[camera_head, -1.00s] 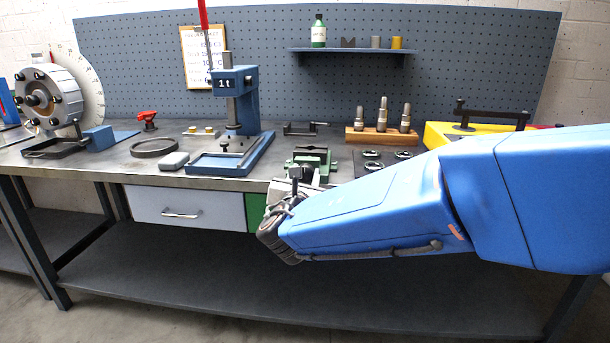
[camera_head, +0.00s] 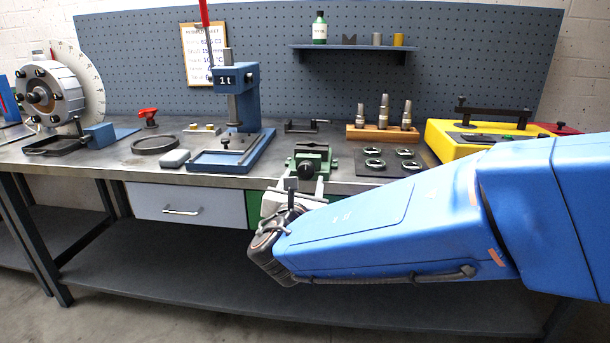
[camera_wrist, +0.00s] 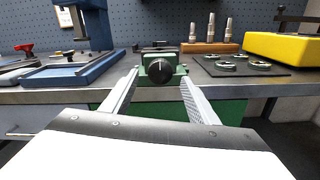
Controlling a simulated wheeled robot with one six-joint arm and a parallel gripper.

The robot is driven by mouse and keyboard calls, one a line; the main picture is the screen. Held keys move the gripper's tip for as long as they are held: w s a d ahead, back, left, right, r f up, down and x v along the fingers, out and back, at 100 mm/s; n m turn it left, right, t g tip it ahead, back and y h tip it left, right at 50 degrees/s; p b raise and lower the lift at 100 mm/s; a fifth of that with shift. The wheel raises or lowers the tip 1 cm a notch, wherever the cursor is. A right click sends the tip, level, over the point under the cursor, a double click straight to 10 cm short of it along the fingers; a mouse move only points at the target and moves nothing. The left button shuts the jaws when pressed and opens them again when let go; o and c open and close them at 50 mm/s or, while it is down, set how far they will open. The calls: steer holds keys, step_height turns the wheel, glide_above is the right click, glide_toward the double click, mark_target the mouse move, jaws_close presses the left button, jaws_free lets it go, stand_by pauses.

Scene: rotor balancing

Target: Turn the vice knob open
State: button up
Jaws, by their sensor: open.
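The green vice (camera_head: 313,155) stands at the front edge of the workbench, and its round black knob (camera_head: 306,170) faces me. In the wrist view the vice (camera_wrist: 165,64) is straight ahead and the knob (camera_wrist: 160,70) shows between the fingers, farther off than their tips. My gripper (camera_head: 301,188) is in front of the bench edge, just short of the knob. In the wrist view my gripper (camera_wrist: 160,80) is open, one finger on each side, with nothing between the fingers. The knob looks untouched.
The workbench (camera_head: 228,182) has its front edge below the vice. A blue press (camera_head: 240,150) stands left of it. A dark mat (camera_head: 372,179) with several rings and a yellow case (camera_head: 440,150) are to the right. A wooden block (camera_head: 382,133) with steel pieces stands behind.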

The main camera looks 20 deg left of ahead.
steer(key=v, duration=1.1)
steer(key=shift+s, duration=0.4)
steer(key=shift+f, duration=0.1)
steer(key=w+d+f+m+g+h, duration=0.1)
steer(key=w+d+m+h, duration=0.25)
steer(key=d, duration=0.55)
steer(key=w+d+f+m+g+h, duration=0.15)
steer(key=d+m, duration=0.25)
steer(key=d, duration=0.5)
steer(key=w+d+f+m+g+h, duration=0.1)
steer(key=w+d+m+g+h, duration=0.2)
steer(key=d, duration=0.5)
steer(key=s+d+f+m+g+h, duration=0.15)
steer(key=d+m, duration=0.25)
steer(key=d, duration=0.5)
steer(key=s+d+f+m+g+h, duration=0.1)
steer(key=s+d+f+m+g, duration=0.15)
steer(key=d+m, duration=0.4)
steer(key=s+d+f+m+g+y, duration=0.1)
steer(key=s+d+f+m+y, duration=0.2)
steer(key=s+d+m, duration=0.2)
steer(key=s+d+f+m+g+y, duration=0.2)
steer(key=s+d+f+m+y, duration=0.1)
steer(key=s+m, duration=0.7)
steer(key=shift+s+d+f+m, duration=0.3)
steer(key=shift+s+d+f, duration=0.25)
steer(key=shift+d, duration=0.4)
